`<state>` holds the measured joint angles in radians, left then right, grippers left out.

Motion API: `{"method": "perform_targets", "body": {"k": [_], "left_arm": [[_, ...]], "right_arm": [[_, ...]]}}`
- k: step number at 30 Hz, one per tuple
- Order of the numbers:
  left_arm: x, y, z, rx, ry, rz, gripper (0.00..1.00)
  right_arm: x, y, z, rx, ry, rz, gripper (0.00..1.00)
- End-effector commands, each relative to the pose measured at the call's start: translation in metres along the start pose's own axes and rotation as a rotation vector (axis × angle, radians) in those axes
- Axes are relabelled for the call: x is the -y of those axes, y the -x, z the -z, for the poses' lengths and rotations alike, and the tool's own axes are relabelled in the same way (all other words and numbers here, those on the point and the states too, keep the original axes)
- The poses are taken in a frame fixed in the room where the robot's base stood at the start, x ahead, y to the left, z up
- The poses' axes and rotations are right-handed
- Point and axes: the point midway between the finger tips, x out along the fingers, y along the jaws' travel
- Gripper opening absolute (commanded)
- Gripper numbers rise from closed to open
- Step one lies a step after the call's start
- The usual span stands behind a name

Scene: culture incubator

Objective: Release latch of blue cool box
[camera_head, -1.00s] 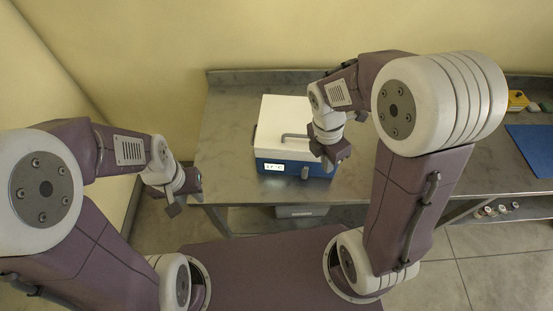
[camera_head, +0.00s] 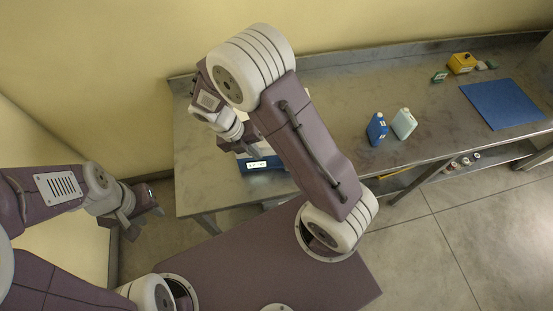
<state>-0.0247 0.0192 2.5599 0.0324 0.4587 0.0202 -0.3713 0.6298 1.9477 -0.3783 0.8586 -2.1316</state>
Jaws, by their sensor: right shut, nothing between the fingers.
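The blue cool box (camera_head: 258,164) stands on the metal bench. Only part of its blue front with a lit white display shows. My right arm covers its lid, its handle and its latch. My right gripper (camera_head: 240,147) is at the box's left end in the picture, just above and behind the display, pointing down. It is shut and empty, and partly hidden; I cannot tell whether it touches the box. My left gripper (camera_head: 143,218) hangs to the left of the bench, over the floor, away from the box. Its fingers are apart and empty.
The metal bench (camera_head: 330,95) runs along the wall. A blue bottle (camera_head: 377,129) and a pale bottle (camera_head: 404,124) stand right of my arm. A yellow container (camera_head: 461,63), small green items and a blue mat (camera_head: 502,104) are farther right. The bench middle is clear.

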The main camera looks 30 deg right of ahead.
Motion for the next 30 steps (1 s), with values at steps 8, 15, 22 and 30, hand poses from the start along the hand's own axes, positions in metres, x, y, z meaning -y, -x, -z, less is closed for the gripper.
{"method": "perform_targets", "body": {"k": [8, 15, 22, 30], "left_arm": [[0.000, 0.001, 0.000, 0.000, 0.000, 0.000, 0.32], [0.000, 0.008, 0.001, 0.000, 0.000, 0.000, 0.32], [0.000, 0.009, 0.001, 0.000, 0.000, 0.000, 0.32], [0.000, 0.009, 0.001, 0.000, 0.000, 0.000, 0.32]], "right_arm": [[0.001, -0.063, 0.001, -0.005, 0.000, 0.004, 0.00], [0.028, -0.081, 0.000, -0.002, -0.002, 0.000, 0.00], [0.038, -0.085, 0.000, -0.001, -0.002, -0.001, 0.00], [0.037, -0.085, 0.000, 0.000, -0.001, -0.002, 0.00]]}}
